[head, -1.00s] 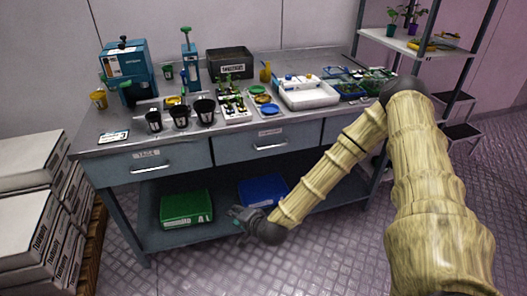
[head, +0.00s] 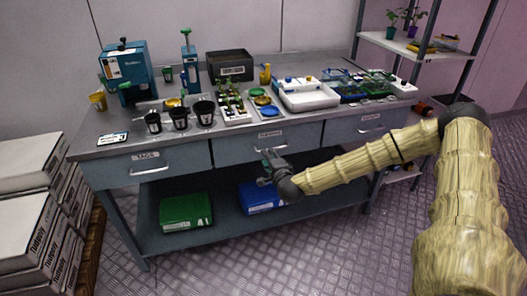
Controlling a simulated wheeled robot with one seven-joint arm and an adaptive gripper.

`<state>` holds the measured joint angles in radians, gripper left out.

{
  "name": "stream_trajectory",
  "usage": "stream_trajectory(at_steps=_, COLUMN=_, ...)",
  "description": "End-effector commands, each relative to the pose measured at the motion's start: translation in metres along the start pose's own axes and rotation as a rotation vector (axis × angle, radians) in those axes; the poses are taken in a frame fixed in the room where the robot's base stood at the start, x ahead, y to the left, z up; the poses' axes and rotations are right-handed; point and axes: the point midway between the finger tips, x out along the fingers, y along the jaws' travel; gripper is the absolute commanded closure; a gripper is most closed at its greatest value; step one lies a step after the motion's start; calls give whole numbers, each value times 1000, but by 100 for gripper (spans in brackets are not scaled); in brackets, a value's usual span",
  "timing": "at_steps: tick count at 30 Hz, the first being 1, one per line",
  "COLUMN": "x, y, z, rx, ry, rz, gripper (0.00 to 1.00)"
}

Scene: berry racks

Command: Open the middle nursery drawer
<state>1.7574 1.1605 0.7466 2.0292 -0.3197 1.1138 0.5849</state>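The nursery bench has three grey drawers in a row under its top. The middle drawer (head: 239,147) looks closed, with a small label and a bar handle on its front. My gripper (head: 268,166) is right in front of the middle drawer, just below its handle, and partly covers the drawer front. The gripper is small and dark here, so I cannot tell whether its fingers are open or shut, or whether they touch the handle. The left drawer (head: 120,171), labelled TAGS, and the right drawer (head: 345,131) also look closed.
Black pots (head: 179,118), seedling trays and a white tub (head: 308,96) stand on the bench top (head: 110,122). A green crate (head: 186,211) and a blue crate (head: 258,199) sit on the lower shelf. White boxes (head: 25,225) are stacked at left. The floor in front is clear.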

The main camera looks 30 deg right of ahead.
Motion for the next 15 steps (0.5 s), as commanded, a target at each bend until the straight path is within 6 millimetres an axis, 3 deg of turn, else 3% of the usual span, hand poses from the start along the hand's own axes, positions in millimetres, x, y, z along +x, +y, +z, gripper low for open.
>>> stream_trajectory(at_steps=9, x=50, y=0, z=0, rx=-2, ry=0, rz=1, gripper=69)
stream_trajectory(at_steps=15, x=69, y=1, z=0, rx=-1, ry=0, rz=2, gripper=69)
